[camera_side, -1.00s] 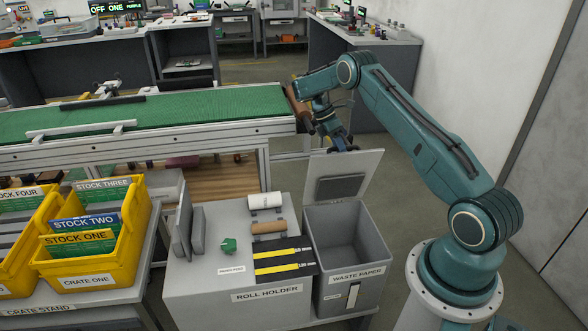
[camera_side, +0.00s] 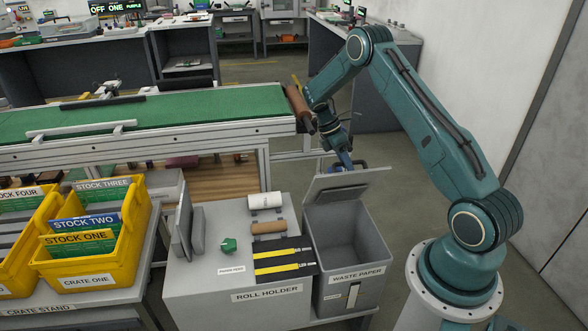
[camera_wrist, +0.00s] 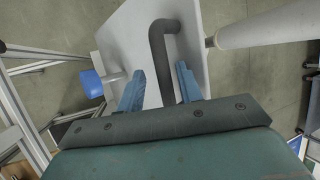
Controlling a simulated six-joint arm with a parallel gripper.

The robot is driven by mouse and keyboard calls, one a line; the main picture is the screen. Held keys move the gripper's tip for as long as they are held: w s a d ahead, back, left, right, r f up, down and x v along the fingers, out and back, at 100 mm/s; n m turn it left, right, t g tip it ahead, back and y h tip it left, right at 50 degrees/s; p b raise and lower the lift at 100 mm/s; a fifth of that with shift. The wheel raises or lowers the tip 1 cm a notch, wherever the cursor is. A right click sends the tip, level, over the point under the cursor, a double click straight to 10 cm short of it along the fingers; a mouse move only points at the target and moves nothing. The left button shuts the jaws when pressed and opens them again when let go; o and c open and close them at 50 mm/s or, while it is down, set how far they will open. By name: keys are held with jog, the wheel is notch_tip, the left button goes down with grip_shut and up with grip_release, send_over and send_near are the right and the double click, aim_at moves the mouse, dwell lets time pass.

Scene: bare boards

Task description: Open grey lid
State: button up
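The grey lid (camera_side: 375,176) is raised at the far side of the grey waste paper bin (camera_side: 377,268), whose inside shows. The lid is tilted, and its inner side with a dark panel shows at a shallow angle in the side view. My gripper (camera_side: 345,168) is at the lid's far side, its tips partly hidden by it. In the wrist view the dark bent handle (camera_wrist: 164,62) stands on the lid's pale outer face (camera_wrist: 125,40). My gripper's blue fingers (camera_wrist: 160,88) are apart, one on each side of the handle, with gaps showing.
The roll holder (camera_side: 215,280) stands left of the bin, with a white roll (camera_side: 265,202) and a brown roll (camera_side: 268,227). The green conveyor (camera_side: 180,110) ends close to my wrist. A blue part (camera_wrist: 92,83) lies left of the lid in the wrist view. Floor right of the bin is clear.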

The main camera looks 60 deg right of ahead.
jog(key=s+a+f, duration=0.5)
jog(key=f, duration=0.4)
jog(key=s+a+f+t+h, duration=0.1)
jog(key=s+a+f, duration=0.5)
jog(key=f, duration=0.3)
jog(key=shift+s+a+f, duration=0.3)
jog(key=shift+f, duration=0.1)
dwell(0.5)
